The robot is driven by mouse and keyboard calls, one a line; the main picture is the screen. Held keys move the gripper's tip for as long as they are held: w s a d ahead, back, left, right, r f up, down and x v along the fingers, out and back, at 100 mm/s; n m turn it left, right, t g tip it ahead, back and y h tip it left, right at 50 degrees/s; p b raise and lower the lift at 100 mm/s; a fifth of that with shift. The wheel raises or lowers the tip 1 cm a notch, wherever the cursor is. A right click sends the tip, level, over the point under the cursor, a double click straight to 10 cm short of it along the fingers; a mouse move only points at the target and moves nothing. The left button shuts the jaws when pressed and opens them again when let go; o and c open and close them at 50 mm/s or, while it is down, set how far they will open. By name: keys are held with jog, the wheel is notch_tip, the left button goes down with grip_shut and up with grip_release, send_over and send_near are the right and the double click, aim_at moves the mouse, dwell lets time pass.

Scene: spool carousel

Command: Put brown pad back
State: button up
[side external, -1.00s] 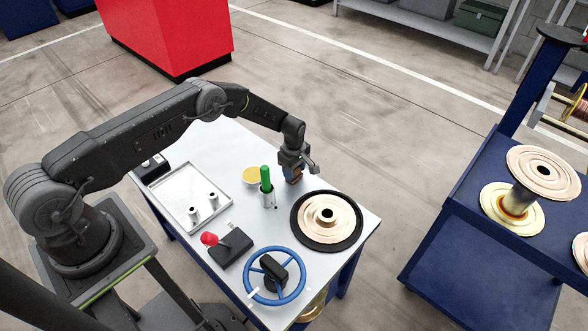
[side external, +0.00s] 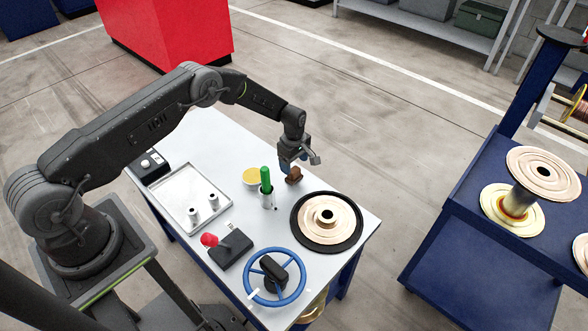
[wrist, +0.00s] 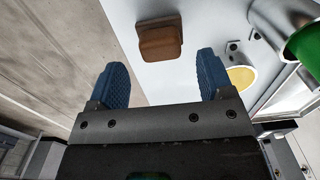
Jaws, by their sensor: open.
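The brown pad (side external: 294,175) sits on the white table top, close to its far edge. It also shows in the wrist view (wrist: 161,40) as a small brown block on a darker brown base, beyond the fingertips. My gripper (side external: 287,166) is raised just above and to the left of the pad in the side view. In the wrist view its two blue ribbed fingers (wrist: 161,75) are spread apart with nothing between them. The pad is apart from both fingers.
A copper spool on a black turntable (side external: 300,232) is at right. A tray (side external: 180,207) and blue handwheel (side external: 254,290) occupy the table's left and front.

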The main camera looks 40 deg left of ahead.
notch_tip(320, 180, up, 8)
notch_tip(320, 180, up, 13)
jog(key=m+t, duration=0.1)
jog(key=m, duration=0.2)
send_over(294, 169)
jog(key=s+d, duration=0.1)
jog(key=s, duration=0.1)
jog(key=s+d+r+m, duration=0.1)
jog(key=s+r+m, duration=0.2)
jog(key=r, duration=0.5)
jog(key=s+d+r+m+t, duration=0.2)
jog(key=s+r+m, duration=0.3)
jog(key=s+r, duration=0.65)
jog(key=s+d+r+m+t, duration=0.1)
jog(key=s+m, duration=0.6)
jog(key=s, duration=1.2)
jog(key=shift+s+d+r+t, duration=0.15)
jog(key=shift+s+d+t, duration=0.3)
jog(key=shift+t, duration=0.35)
